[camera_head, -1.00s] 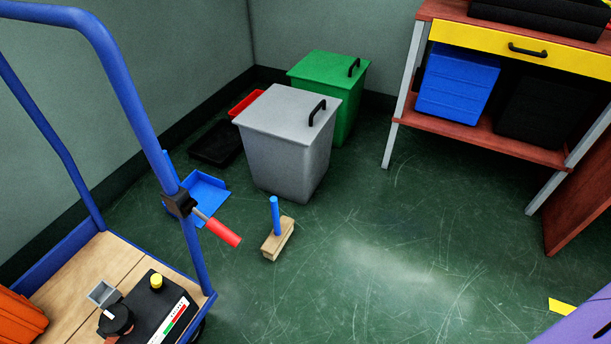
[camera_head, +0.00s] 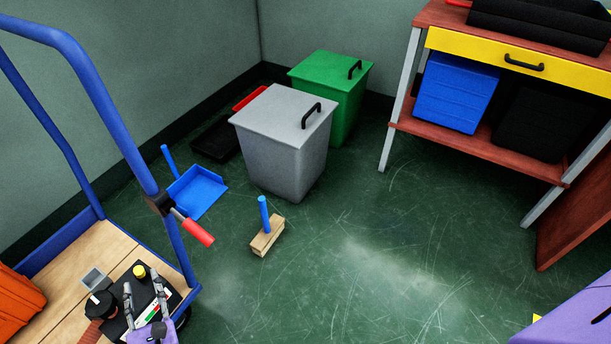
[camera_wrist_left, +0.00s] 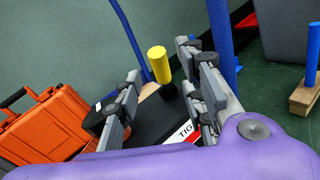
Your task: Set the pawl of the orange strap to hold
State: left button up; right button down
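A black ratchet unit (camera_head: 126,272) lies on the cart's wooden deck at lower left. It has a yellow knob (camera_head: 139,271), a black round knob (camera_head: 99,304) and a red, green and white label (camera_head: 143,326). An orange-brown band (camera_head: 91,334), perhaps the strap, shows below the round knob. The pawl's setting cannot be read. My left gripper (camera_head: 141,281) is over the unit with its fingers apart and empty. In the left wrist view the yellow knob (camera_wrist_left: 158,64) appears between and beyond the open fingers; contact is not visible. My right gripper is not in view.
The cart's blue frame (camera_head: 97,95) with a red-handled lever (camera_head: 198,232) rises beside the unit. An orange case (camera_head: 18,303) and a small grey block (camera_head: 94,278) share the deck. Bins, a blue dustpan (camera_head: 197,190) and a brush (camera_head: 267,237) stand on the floor beyond.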

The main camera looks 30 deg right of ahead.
aim_at(140, 276)
pick_arm(q)
jog(key=w+b, duration=0.1)
jog(key=w, duration=0.4)
jog(key=shift+w+a, duration=0.2)
grip_shut()
